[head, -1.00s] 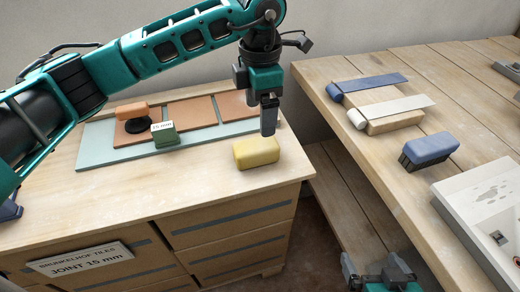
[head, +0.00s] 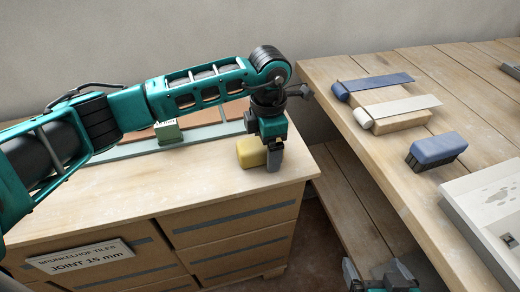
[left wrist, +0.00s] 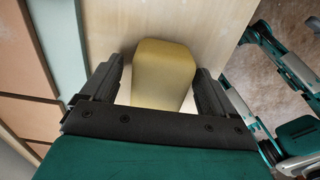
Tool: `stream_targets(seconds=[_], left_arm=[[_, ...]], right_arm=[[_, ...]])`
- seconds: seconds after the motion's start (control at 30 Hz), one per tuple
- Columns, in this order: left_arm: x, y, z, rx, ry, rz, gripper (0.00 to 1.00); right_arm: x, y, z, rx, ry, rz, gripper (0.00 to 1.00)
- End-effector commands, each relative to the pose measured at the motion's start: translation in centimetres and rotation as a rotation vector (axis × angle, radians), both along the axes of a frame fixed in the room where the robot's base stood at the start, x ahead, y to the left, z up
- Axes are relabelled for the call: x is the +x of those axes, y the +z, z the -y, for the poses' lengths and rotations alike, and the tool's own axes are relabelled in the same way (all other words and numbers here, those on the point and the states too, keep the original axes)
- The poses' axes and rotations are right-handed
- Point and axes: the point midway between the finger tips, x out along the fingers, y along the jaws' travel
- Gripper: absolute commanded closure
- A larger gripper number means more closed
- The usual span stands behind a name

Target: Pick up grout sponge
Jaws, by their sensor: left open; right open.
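The grout sponge (head: 252,152) is a yellow block on the wooden cabinet top, near its right edge. My left gripper (head: 272,158) is at the sponge in the head view and covers its right part. In the left wrist view the sponge (left wrist: 163,72) lies between the two open fingers of my left gripper (left wrist: 164,88), with a gap visible on the left side and little gap on the right. My right gripper (head: 382,275) is low at the bottom edge of the head view, away from the sponge and partly cut off.
A green spacer block (head: 167,130) stands by the tiles on a pale green board (head: 200,133), partly behind my left arm. The workbench (head: 385,150) at the right holds a blue brush (head: 437,148), rolled strips and a grey tray (head: 490,205). A gap separates cabinet and bench.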

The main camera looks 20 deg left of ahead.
Motion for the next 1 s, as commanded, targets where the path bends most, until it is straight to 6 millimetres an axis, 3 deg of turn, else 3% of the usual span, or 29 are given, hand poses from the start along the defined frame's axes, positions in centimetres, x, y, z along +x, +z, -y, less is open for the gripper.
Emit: stream_targets(seconds=[0.07,0.63,1.0], left_arm=[[0.00,0.06,0.02,0.000,0.000,0.000,0.12],[0.00,0.10,0.01,0.000,0.000,0.000,0.65],[0.03,0.67,0.01,-0.001,0.000,0.001,0.67]], right_arm=[[0.07,0.06,0.00,0.001,0.000,0.002,0.00],[0.12,0.08,0.03,0.000,-0.001,0.003,0.00],[0.10,0.15,0.03,0.000,-0.001,0.002,0.00]])
